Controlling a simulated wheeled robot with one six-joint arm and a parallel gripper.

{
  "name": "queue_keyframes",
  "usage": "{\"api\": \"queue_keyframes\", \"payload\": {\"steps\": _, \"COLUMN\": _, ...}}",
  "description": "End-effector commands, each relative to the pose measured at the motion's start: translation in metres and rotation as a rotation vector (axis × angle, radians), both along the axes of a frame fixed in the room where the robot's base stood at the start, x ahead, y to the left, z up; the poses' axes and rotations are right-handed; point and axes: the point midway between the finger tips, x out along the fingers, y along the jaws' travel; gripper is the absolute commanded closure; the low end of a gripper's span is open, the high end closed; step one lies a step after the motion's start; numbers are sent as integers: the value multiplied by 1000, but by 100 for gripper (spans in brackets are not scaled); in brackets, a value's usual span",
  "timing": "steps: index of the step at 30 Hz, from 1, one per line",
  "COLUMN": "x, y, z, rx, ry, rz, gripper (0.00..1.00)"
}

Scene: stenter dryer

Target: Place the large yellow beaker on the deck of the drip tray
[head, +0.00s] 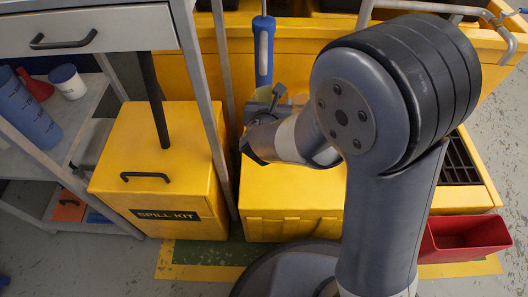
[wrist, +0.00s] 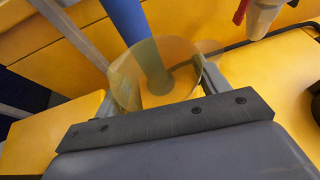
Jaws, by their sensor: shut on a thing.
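The large yellow beaker (wrist: 152,88) is see-through and amber. In the wrist view its round mouth faces the camera between the two fingers of my gripper (wrist: 158,80), which is shut on it. In the head view my gripper (head: 268,103) is over the far left part of a low yellow unit, and the beaker is mostly hidden there. This unit looks like the drip tray (head: 290,205), with a flat yellow deck and a dark grate (head: 460,160) at its right. My arm covers the middle of it. I cannot tell the beaker's height above the deck.
A blue-handled pole (head: 263,50) stands close behind my gripper. The yellow spill kit box (head: 155,150) is at the left, beside a grey frame post. A large yellow tub (head: 330,65) stands behind. A red bin (head: 465,240) is at the front right.

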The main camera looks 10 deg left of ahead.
Motion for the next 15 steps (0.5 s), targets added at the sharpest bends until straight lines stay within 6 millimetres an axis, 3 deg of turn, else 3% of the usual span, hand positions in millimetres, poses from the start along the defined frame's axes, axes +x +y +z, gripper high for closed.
{"api": "queue_keyframes", "payload": {"steps": 1, "x": -3, "y": 6, "z": -14, "rx": 4, "ry": 0, "rz": 11, "gripper": 53}}
{"api": "queue_keyframes", "payload": {"steps": 10, "x": -11, "y": 21, "z": -33, "rx": 5, "ry": 5, "rz": 37, "gripper": 53}}
{"api": "queue_keyframes", "payload": {"steps": 15, "x": -11, "y": 20, "z": -62, "rx": 3, "ry": 7, "rz": 37, "gripper": 53}}
